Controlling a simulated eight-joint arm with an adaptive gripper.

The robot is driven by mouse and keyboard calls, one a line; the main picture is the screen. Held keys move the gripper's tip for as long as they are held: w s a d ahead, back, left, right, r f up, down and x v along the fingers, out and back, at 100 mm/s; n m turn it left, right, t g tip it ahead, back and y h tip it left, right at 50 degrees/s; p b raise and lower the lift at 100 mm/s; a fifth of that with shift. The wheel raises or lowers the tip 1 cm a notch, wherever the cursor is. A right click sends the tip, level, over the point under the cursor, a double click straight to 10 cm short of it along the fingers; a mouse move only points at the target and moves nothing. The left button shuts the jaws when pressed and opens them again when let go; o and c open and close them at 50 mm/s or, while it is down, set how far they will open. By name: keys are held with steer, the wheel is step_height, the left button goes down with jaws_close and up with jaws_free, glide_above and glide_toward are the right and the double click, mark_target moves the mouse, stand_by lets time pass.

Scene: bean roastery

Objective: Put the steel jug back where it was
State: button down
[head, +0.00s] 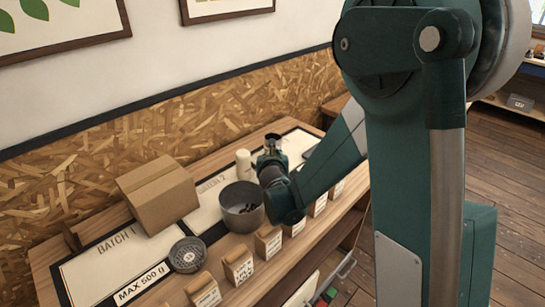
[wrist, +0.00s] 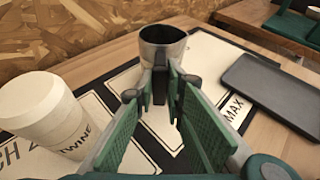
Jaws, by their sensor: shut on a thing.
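The steel jug (wrist: 160,48) is a small dark grey metal vessel with an open top, seen at the far end of the fingers in the wrist view. In the head view it (head: 273,142) shows small beyond my gripper (head: 270,160). My gripper, also in the wrist view (wrist: 162,88), is shut on the jug, its green fingers reaching to its near side. The jug looks upright, over or on a white mat with black lettering (wrist: 205,55). I cannot tell whether its base touches the mat.
A white twine tub (wrist: 40,110) stands left of the fingers. A dark flat tray (wrist: 272,92) lies to the right. A grey bowl (head: 241,207), a cardboard box (head: 158,195), a round perforated piece (head: 187,255) and several labelled tan blocks (head: 238,264) occupy the bench.

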steer(key=shift+f, duration=0.2)
steer(key=c, duration=2.4)
jaws_free()
steer(key=shift+o, duration=0.2)
steer(key=shift+r, duration=0.25)
steer(key=p+v, duration=0.2)
steer(key=v, duration=1)
steer(key=shift+p, duration=0.35)
